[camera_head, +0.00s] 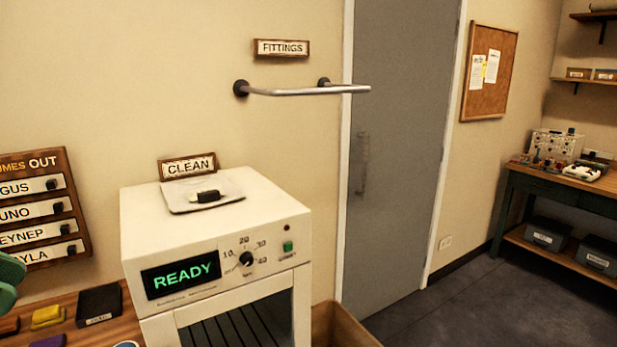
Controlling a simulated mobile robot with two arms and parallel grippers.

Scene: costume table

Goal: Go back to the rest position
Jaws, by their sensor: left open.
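A small green part of my left gripper (9,282) shows at the left edge of the head view, above the wooden table (88,338). Most of it is cut off by the frame. It is open, and I see nothing held in the part that shows. My right gripper is not in view.
A white cabinet machine (222,237) reading "READY" stands in front, with a pad (182,200) on top. A name board (40,210) hangs behind. Open floor (490,305) lies right.

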